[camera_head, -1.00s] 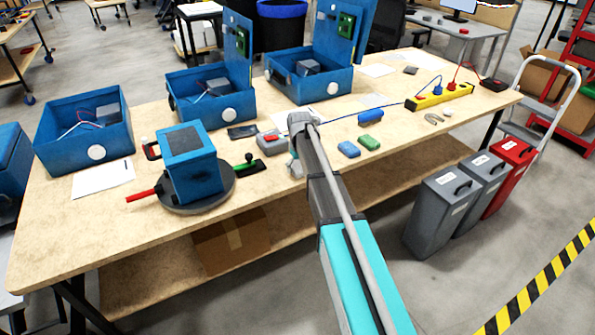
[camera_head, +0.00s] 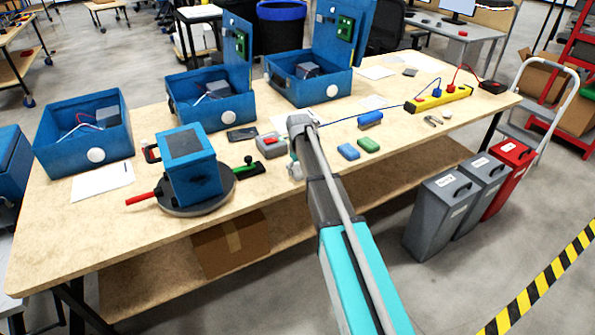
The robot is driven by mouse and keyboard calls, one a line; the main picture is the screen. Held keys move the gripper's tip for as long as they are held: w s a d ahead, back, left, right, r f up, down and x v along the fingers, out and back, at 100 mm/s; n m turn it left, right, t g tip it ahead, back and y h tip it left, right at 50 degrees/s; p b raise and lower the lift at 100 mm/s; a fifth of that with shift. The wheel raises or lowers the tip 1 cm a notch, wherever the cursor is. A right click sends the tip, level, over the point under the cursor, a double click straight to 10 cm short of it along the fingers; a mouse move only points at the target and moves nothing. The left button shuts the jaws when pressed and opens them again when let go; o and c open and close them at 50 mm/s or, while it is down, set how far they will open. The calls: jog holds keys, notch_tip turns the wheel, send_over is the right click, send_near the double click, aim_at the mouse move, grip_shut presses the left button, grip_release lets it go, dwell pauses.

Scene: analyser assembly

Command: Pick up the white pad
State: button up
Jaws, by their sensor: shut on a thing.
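My gripper (camera_head: 294,170) is at the end of my arm, low over the front edge of the table in the middle of the view. It is small and partly hidden by my own wrist and forearm. It is shut on a small pale thing between the fingers, too small and covered to make out its outline; I cannot tell for sure that this is the white pad. A small white round thing (camera_head: 447,114) lies apart on the table at the right, well away from my gripper.
Blue and green blocks (camera_head: 359,149) lie right of my gripper. A red-and-grey piece (camera_head: 270,144) and a blue box on a round turntable (camera_head: 190,172) are to its left. Open blue cases (camera_head: 212,108) stand behind. Grey and red bins (camera_head: 440,213) stand on the floor at right.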

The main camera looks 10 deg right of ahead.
aim_at(299, 169)
jog(key=shift+r, duration=0.15)
notch_tip(299, 169, up, 3)
jog(key=p, duration=0.3)
jog(key=s+d+r+p, duration=0.2)
jog(key=s+r+p, duration=0.7)
jog(key=s, duration=0.4)
jog(key=shift+s+d+r+p, duration=0.2)
jog(key=shift+s+r+p, duration=0.2)
jog(key=shift+p, duration=0.1)
jog(key=shift+f, duration=0.1)
jog(key=o, duration=0.4)
jog(key=c, duration=0.5)
jog(key=shift+s, duration=0.15)
